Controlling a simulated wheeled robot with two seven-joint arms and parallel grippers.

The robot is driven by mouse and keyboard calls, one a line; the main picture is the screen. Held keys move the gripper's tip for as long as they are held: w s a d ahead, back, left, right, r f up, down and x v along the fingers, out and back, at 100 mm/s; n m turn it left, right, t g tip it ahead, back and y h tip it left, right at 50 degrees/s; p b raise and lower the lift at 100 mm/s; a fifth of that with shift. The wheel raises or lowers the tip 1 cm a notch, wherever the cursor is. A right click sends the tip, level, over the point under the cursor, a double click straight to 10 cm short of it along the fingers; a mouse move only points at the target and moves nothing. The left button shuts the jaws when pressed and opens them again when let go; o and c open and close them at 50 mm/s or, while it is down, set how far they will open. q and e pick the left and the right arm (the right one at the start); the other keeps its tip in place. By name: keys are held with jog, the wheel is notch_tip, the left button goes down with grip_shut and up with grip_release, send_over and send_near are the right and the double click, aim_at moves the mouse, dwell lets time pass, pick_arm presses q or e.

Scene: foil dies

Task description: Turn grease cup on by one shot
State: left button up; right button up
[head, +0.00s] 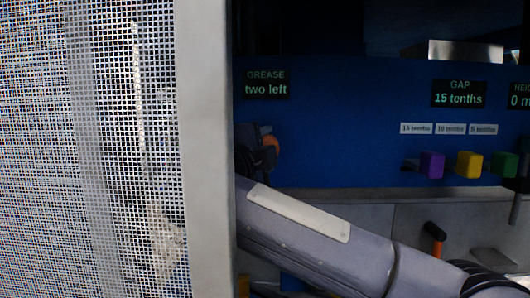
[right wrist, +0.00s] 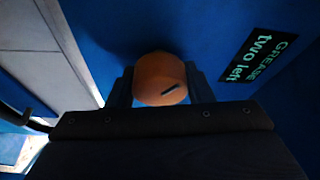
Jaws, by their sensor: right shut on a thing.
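The grease cup (right wrist: 158,78) is a round orange knob with a short dark slot on its face, set against the blue panel. In the right wrist view my right gripper (right wrist: 160,88) has a finger on each side of it and is shut on it. In the head view the orange cup (head: 269,142) shows just past my dark right gripper (head: 262,148), partly hidden by it. A sign (head: 266,84) above reads "GREASE two left"; it also shows tilted in the right wrist view (right wrist: 259,56). My left gripper is not in view.
A mesh guard (head: 90,150) with a pale frame post (head: 204,150) fills the left of the head view. Purple (head: 431,165), yellow (head: 469,165) and green (head: 504,164) blocks sit at right under a "GAP 15 tenths" sign (head: 459,94).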

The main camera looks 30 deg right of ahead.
jog(key=m, duration=0.2)
jog(key=m+g+y+b, duration=0.1)
jog(key=m, duration=0.2)
jog(key=shift+a+f+y, duration=0.1)
jog(key=shift+f+y, duration=0.05)
jog(key=shift+y, duration=0.15)
jog(key=m+y+b, duration=0.1)
jog(key=m+y, duration=0.1)
jog(key=m, duration=0.2)
jog(key=shift+b, duration=0.3)
jog(key=o, duration=0.8)
jog(key=shift+o, duration=0.9)
